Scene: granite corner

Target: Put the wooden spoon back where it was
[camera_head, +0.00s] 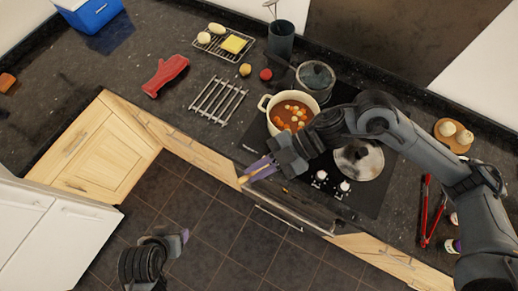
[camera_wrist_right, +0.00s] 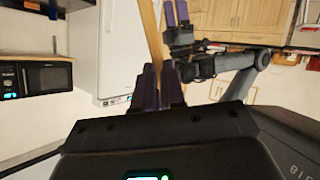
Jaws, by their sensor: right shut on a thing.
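My right gripper (camera_head: 262,167) is shut on the wooden spoon (camera_head: 264,173), above the counter's front edge, left of the hob. Only a short tan piece of the spoon shows in the head view. In the right wrist view its long handle (camera_wrist_right: 152,36) rises beyond the purple fingers (camera_wrist_right: 158,85); its other end is hidden. A dark utensil crock (camera_head: 281,40) stands at the back with utensils sticking out. My left gripper (camera_head: 182,237) hangs low over the floor, empty; in the right wrist view its two fingers (camera_wrist_right: 177,13) look slightly apart.
A cream pot of soup (camera_head: 268,103) stands on the hob under my right arm, near a lidded pan (camera_head: 359,160). A metal trivet (camera_head: 218,100), red mitt (camera_head: 166,75) and cooling rack (camera_head: 222,42) lie to the left. Red tongs (camera_head: 432,212) lie right. The left counter has free room.

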